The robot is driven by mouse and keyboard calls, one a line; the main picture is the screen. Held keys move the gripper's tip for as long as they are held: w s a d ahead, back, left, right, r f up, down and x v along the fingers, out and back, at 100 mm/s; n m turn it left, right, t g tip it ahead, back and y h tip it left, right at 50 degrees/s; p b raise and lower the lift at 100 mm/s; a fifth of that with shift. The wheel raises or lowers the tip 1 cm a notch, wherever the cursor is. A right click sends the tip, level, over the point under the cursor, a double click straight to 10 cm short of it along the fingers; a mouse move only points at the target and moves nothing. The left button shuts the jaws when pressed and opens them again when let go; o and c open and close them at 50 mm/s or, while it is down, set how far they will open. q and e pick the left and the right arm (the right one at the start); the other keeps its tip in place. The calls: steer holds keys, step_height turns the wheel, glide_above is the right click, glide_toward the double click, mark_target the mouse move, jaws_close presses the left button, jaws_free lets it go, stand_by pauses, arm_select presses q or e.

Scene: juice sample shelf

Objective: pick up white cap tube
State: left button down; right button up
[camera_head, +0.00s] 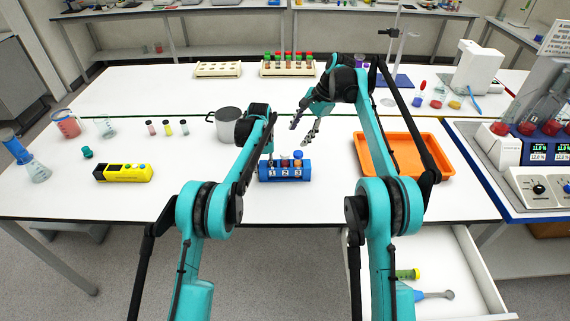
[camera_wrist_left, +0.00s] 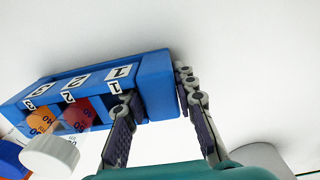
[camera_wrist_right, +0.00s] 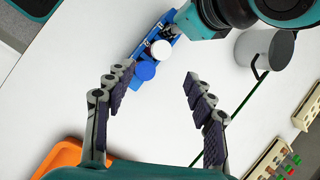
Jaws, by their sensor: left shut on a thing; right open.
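A blue rack (camera_head: 285,179) numbered 1 to 3 stands on the white table. The white cap tube (camera_wrist_left: 50,155) is upright in slot 2, and its cap also shows in the right wrist view (camera_wrist_right: 160,49). A blue cap tube (camera_wrist_right: 145,70) is in slot 3; slot 1 holds no tube. My left gripper (camera_wrist_left: 160,110) is shut on the rack's end wall, one finger in slot 1 and one outside. My right gripper (camera_wrist_right: 158,88) is open and empty, behind and above the rack in the head view (camera_head: 301,132). The blue cap appears near one fingertip.
An orange tray (camera_head: 409,172) lies to the right and a grey pot (camera_head: 228,124) to the left of the rack. A yellow device (camera_head: 123,173) lies at left. Tube racks (camera_head: 288,72) stand at the back. A drawer (camera_head: 470,285) is open at front right.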

mark_target(286, 153)
steer(key=m, duration=0.7)
steer(key=shift+a+m, duration=0.2)
steer(key=shift+m, duration=0.2)
steer(key=x, duration=1.1)
steer(key=shift+f, duration=0.25)
jaws_close()
